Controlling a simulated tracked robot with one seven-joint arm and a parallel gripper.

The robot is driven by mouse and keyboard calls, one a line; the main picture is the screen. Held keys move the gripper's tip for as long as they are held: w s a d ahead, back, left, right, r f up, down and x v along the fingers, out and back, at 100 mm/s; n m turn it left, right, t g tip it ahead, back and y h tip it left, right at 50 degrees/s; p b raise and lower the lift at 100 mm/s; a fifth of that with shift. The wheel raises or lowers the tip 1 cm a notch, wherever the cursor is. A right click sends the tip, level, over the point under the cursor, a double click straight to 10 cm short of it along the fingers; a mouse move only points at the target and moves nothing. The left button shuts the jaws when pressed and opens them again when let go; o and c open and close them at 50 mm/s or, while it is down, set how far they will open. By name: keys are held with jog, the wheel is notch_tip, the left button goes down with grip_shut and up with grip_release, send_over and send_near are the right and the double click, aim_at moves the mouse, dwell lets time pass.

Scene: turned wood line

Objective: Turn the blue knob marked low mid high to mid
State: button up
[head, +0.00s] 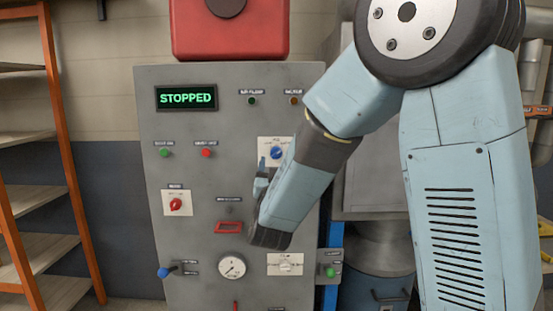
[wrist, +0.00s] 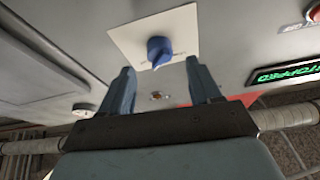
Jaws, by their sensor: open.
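The blue knob (head: 277,153) sits on a white plate (head: 265,144) at the upper right of the grey control panel. In the wrist view the blue knob (wrist: 159,50) shows near the top middle, with its white plate (wrist: 185,22) behind it. The plate's lettering is too small to read, so I cannot tell the knob's setting. My gripper (wrist: 160,82) is open, with its two blue fingers apart and nothing between them. The knob appears just beyond the fingertips, between their lines. In the head view my gripper (head: 262,172) is in front of the panel, just below and left of the knob.
The panel (head: 150,120) also carries a green STOPPED display (head: 186,97), a green button (head: 165,153), a red button (head: 206,153), a red knob (head: 176,204), a gauge (head: 232,265), a white knob (head: 285,264) and a blue-tipped lever (head: 164,272). Orange-framed shelves (head: 66,150) stand left.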

aim_at(276, 156)
jog(key=shift+x, duration=2.1)
jog(key=c, duration=1)
jog(key=shift+c, duration=0.2)
